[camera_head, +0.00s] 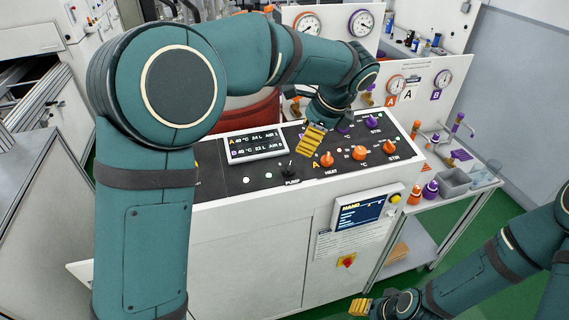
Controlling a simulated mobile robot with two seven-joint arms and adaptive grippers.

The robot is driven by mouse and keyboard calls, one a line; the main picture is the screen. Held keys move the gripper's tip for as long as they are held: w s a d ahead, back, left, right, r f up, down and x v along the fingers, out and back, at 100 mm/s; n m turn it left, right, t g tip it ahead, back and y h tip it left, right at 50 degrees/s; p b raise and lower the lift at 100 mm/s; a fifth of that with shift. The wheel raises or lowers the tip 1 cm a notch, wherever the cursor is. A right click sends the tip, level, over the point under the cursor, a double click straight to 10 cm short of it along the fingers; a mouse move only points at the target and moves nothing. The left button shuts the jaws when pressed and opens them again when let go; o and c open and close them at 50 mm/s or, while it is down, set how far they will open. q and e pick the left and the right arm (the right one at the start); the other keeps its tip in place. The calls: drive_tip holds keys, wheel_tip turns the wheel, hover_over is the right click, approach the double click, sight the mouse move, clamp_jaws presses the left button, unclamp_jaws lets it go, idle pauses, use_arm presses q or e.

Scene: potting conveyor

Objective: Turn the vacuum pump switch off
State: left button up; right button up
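The pump switch (289,168) is a small black knob on the dark top panel, with the word PUMP printed just below it. Which way it is set is too small to tell. My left arm reaches over the panel from the left. Its gripper (311,141), with yellow fingertips, hangs above the panel, up and to the right of the pump switch and apart from it in the picture. I cannot tell whether its fingers are open. My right gripper (360,307) is low at the bottom edge, in front of the cabinet and far from the switch. Its finger opening is unclear.
Orange knobs (359,153) stand right of the pump switch, close to my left gripper. A display (257,146) is raised at the panel's left. The front has a screen (361,213) and a red-yellow switch (347,261). A side table (460,196) holds bottles and a grey bin.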

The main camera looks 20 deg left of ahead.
sight(289, 166)
use_arm(q)
drive_tip(key=b+x, duration=0.1)
drive_tip(key=x, duration=1.2)
drive_tip(key=shift+s+d, duration=0.1)
drive_tip(key=shift+c, duration=0.2)
clamp_jaws()
